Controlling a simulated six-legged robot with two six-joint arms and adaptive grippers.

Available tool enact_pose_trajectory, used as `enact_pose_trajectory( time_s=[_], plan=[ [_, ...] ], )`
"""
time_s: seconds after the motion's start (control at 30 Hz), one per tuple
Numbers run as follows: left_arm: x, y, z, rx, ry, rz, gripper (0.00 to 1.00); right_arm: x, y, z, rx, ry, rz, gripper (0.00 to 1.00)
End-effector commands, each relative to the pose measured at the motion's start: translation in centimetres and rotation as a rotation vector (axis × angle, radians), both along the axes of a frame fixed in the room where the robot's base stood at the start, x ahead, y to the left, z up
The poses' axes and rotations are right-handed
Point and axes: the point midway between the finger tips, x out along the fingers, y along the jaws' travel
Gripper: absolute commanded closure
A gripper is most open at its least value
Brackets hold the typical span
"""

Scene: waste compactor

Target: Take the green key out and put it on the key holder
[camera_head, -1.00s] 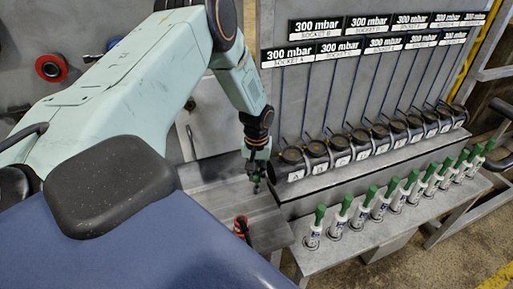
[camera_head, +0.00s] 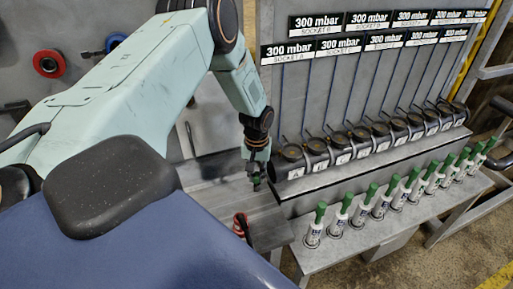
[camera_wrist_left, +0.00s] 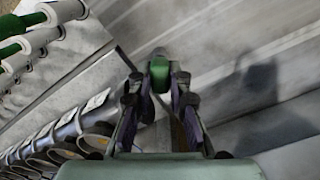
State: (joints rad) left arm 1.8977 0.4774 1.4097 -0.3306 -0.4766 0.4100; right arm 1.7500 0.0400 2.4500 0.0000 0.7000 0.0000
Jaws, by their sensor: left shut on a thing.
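My left gripper (camera_head: 256,178) hangs over the bare grey metal bench, left of the socket row. It is shut on a small green piece, which I take to be the green key (camera_wrist_left: 159,74); this shows between the fingertips in the left wrist view (camera_wrist_left: 160,88). Most of the key is hidden by the fingers. A row of white cylinders with green handles (camera_head: 341,213) stands upright on the lower shelf, to the right. I cannot tell which part is the key holder. My right gripper is not in view.
Dark round sockets with letter labels (camera_head: 317,152) line the upper ledge under "300 mbar" signs (camera_head: 316,48). A red and black object (camera_head: 240,224) is on the bench (camera_head: 268,227) below the gripper. The bench between them is clear.

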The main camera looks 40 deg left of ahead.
Motion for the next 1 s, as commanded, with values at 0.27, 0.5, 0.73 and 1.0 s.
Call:
enact_pose_trajectory(
  time_s=[0.27,0.5,0.73,1.0],
  plan=[
    [0.0,0.0,-0.6,0.0,0.0,0.0,1.0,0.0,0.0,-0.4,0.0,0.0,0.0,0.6],
    [0.0,0.0,-1.0,0.0,0.0,0.0,1.0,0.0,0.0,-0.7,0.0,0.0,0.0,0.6],
    [0.0,0.0,-1.4,0.0,0.0,-0.001,1.0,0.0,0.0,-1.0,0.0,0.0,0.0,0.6],
    [0.0,0.0,-1.8,0.0,0.0,-0.001,1.0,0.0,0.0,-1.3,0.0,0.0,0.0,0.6]
  ],
)
